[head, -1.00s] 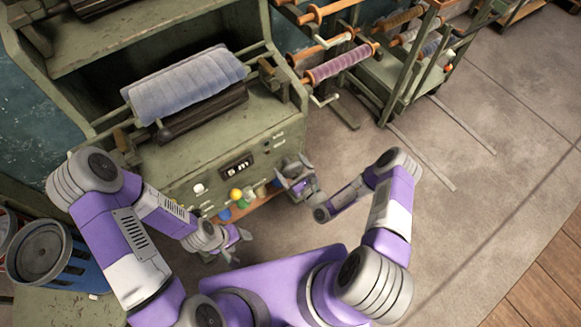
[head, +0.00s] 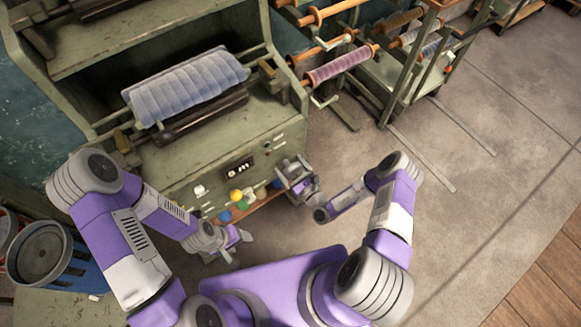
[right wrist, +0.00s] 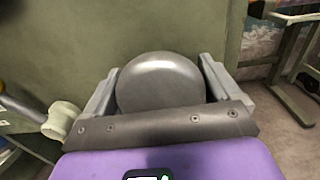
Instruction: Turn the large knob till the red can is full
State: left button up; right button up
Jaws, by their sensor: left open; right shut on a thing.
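The large knob (right wrist: 160,82) is a round, smooth grey piece in the right wrist view, between the two fingers of my right gripper (right wrist: 159,88). My right gripper is shut on it; in the head view the gripper (head: 296,178) is at the right end of the green machine's front and hides the knob. My left gripper (head: 238,243) is open and empty, low in front of the machine. A red-and-white container shows only in part at the left edge of the head view, behind a blue one; I cannot tell if it is the red can or how full it is.
The green machine (head: 185,178) carries a blue-grey padded roller (head: 185,85) and a black display (head: 238,168). Small coloured round things, one yellow (head: 236,196), sit low on its front. A blue slatted bin (head: 78,272) stands at left. A spool rack stands behind; floor at right is clear.

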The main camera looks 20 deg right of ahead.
aim_at(296, 173)
jog(key=m+p, duration=0.1)
jog(key=m, duration=0.4)
jog(key=shift+d, duration=0.1)
jog(key=m, duration=0.5)
jog(key=shift+f+m, duration=0.15)
jog(key=shift+m, duration=0.25)
jog(key=m, duration=0.5)
jog(key=shift+d+f, duration=0.1)
jog(key=m+b, duration=0.1)
jog(key=m, duration=0.5)
jog(key=shift+f, duration=0.1)
jog(key=shift+m, duration=0.4)
jog(key=o, duration=0.8)
jog(key=shift+c, duration=0.2)
jog(key=p+v, duration=0.1)
jog(key=v, duration=0.6)
jog(key=shift+s+d+p, duration=0.1)
jog(key=shift+s+p, duration=0.15)
jog(key=shift+p, duration=0.05)
